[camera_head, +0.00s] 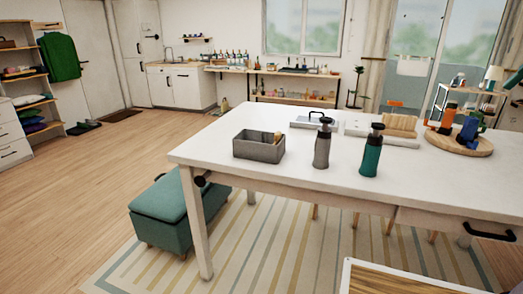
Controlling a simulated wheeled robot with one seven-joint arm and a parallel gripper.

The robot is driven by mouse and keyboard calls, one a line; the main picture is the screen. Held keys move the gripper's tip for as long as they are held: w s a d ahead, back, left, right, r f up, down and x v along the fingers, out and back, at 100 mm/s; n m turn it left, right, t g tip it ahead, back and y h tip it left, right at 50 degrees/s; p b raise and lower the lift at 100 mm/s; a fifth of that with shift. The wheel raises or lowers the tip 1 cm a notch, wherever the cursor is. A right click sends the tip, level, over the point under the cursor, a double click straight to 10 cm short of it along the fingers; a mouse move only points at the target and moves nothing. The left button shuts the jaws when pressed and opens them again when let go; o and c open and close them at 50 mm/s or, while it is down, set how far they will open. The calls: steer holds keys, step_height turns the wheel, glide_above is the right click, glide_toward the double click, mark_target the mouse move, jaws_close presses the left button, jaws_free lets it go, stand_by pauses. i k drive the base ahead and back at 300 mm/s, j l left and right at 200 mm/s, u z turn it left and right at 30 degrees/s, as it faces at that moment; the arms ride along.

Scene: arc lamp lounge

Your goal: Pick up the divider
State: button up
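I cannot make out for sure which thing is the divider. A tan, ribbed, upright piece (399,124) stands toward the back of the white table (250,180), on or behind a flat white item (380,139); it may be the divider, but it is small here. A grey open box (257,151) stands near the table's left end, with a small brown thing showing inside at its right; the rest of its inside is hidden. My gripper is not in view.
A grey bottle (321,147) and a teal bottle (371,155) stand upright near the table's front edge. A round wooden tray (474,149) holds several items at the right. A teal bench (165,210) stands beside the table's left end.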

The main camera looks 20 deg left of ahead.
mark_target(278, 136)
steer(key=i+u, duration=0.25)
steer(key=u, duration=0.2)
steer(key=i+l+u, duration=0.1)
steer(key=i+u, duration=0.15)
steer(key=u, duration=0.15)
steer(key=i+l+u, duration=0.15)
steer(key=u, duration=0.3)
steer(key=i+l, duration=0.05)
